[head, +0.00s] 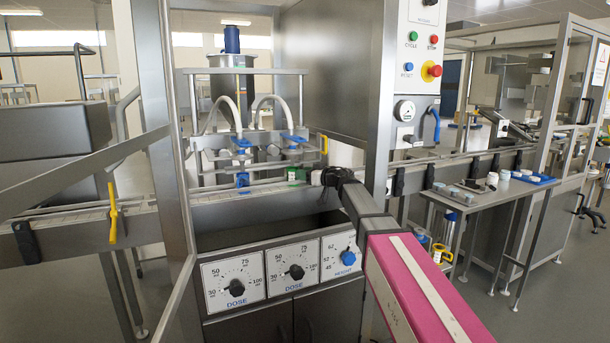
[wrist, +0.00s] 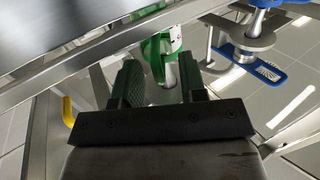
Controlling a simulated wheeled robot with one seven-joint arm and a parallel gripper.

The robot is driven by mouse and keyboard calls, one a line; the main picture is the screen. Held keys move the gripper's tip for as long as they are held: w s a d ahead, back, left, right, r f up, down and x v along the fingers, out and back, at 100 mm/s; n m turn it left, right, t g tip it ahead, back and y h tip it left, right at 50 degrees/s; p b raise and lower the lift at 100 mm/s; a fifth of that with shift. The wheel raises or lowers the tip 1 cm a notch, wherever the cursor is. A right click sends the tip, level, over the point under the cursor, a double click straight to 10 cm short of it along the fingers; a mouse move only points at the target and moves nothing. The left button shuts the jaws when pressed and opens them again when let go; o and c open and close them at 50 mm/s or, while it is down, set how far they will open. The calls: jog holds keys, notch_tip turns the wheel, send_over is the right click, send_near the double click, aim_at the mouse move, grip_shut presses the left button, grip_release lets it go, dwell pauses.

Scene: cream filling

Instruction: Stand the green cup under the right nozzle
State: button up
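The green cup (wrist: 160,48) is small and partly see-through. It shows at the tips of my gripper's green fingers in the wrist view, and a pale tube-like part (wrist: 190,75) lies in line with it. In the head view the cup (head: 293,176) is a small green patch on the rail below the right nozzle (head: 293,147). The left nozzle (head: 242,180) has a blue fitting. My gripper (wrist: 164,60) has its two fingers apart, one on each side of the cup. It also shows in the head view (head: 312,178), right of the cup. Whether the fingers touch the cup is unclear.
A metal rail (head: 265,190) runs left to right under the nozzles. A steel upright (head: 168,150) stands at left and a control cabinet (head: 405,85) at right. A side table (head: 475,195) holds small cups and a blue tray (head: 533,177).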

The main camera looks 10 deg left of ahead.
jog(key=shift+d, duration=0.1)
jog(key=v, duration=1)
jog(key=shift+s+d, duration=0.2)
jog(key=shift+d, duration=0.1)
